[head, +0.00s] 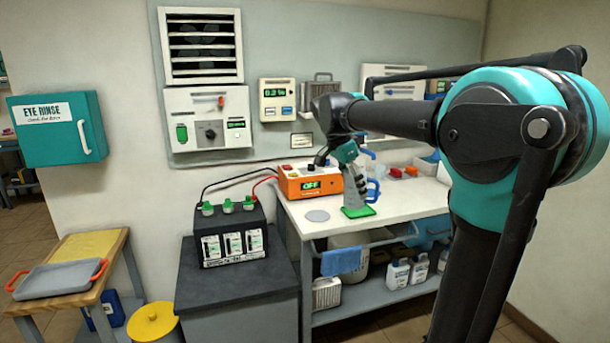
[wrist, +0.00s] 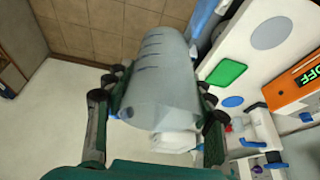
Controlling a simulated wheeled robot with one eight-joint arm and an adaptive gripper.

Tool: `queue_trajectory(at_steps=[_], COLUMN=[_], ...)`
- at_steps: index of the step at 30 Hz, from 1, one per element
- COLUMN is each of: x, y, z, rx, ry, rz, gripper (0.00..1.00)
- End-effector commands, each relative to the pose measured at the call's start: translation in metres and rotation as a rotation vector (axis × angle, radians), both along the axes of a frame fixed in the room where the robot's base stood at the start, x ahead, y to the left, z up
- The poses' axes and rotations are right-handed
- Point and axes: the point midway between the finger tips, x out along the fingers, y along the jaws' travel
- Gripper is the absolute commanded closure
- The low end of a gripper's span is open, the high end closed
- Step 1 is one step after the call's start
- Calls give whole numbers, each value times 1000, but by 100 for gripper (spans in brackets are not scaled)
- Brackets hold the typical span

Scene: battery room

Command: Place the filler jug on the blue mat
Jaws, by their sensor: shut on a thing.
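My gripper (wrist: 163,84) is shut on a grey, slightly tapered vessel (wrist: 160,72) with dark lines along its side.
The bench (head: 420,198) also has a green mat (head: 358,211), a grey disc (head: 317,216), an orange charger (head: 309,182) and blue-handled clear ware (wrist: 262,130) near the blue mat. A battery (head: 232,240) stands on the dark cabinet to the left. Small red things (head: 396,172) lie farther back.

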Motion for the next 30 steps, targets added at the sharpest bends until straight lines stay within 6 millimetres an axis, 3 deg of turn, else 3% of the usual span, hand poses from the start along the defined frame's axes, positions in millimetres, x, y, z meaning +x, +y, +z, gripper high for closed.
queue_trajectory(at_steps=[14,30], x=[25,71], y=[-1,-13], z=[-50,-174], rx=[0,1], ry=[0,-2], rz=[162,596], gripper=[77,77])
